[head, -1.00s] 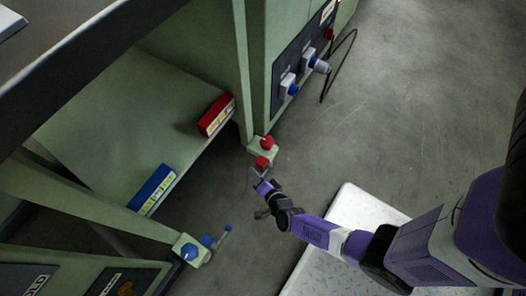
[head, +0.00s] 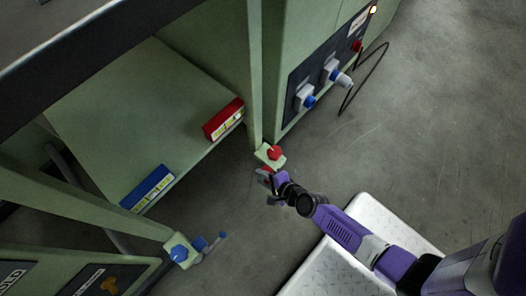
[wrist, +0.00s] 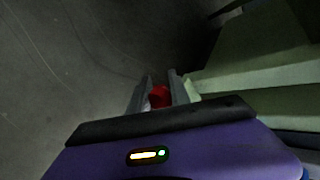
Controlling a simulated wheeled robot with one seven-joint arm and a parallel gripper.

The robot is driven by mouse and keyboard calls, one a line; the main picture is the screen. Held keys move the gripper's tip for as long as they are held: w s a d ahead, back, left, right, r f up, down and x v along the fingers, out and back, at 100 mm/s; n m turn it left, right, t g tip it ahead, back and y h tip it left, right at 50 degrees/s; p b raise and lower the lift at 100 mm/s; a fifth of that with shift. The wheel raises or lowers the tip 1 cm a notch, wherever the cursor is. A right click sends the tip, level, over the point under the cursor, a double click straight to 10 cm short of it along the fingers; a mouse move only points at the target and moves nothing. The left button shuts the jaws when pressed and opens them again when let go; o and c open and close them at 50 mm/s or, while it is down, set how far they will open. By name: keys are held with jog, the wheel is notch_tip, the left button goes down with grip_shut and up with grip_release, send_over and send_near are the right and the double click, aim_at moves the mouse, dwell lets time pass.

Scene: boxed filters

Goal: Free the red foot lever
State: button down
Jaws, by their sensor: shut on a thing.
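The red foot lever (head: 267,170) is at the foot of the green cabinet leg, beside a red knob (head: 276,152) on a pale green bracket. My gripper (head: 266,178) reaches it from the lower right and covers most of it. In the wrist view a red part of the lever (wrist: 159,96) shows between the two grey fingers of my gripper (wrist: 157,88), which are shut on it. The lever's far end and exact angle are hidden.
A blue foot lever (head: 211,247) with a blue knob (head: 179,252) is at the lower left. A red box (head: 224,120) and a blue box (head: 148,188) lie on the green shelf (head: 145,110). A white plate (head: 345,255) is under my arm. Open grey floor lies right.

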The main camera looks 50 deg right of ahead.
jog(key=shift+d, duration=0.35)
jog(key=c, duration=1.2)
grip_release()
jog(key=shift+a, duration=0.1)
jog(key=p+v, duration=0.2)
jog(key=v, duration=0.6)
jog(key=shift+p, duration=0.35)
jog(key=shift+w, duration=0.1)
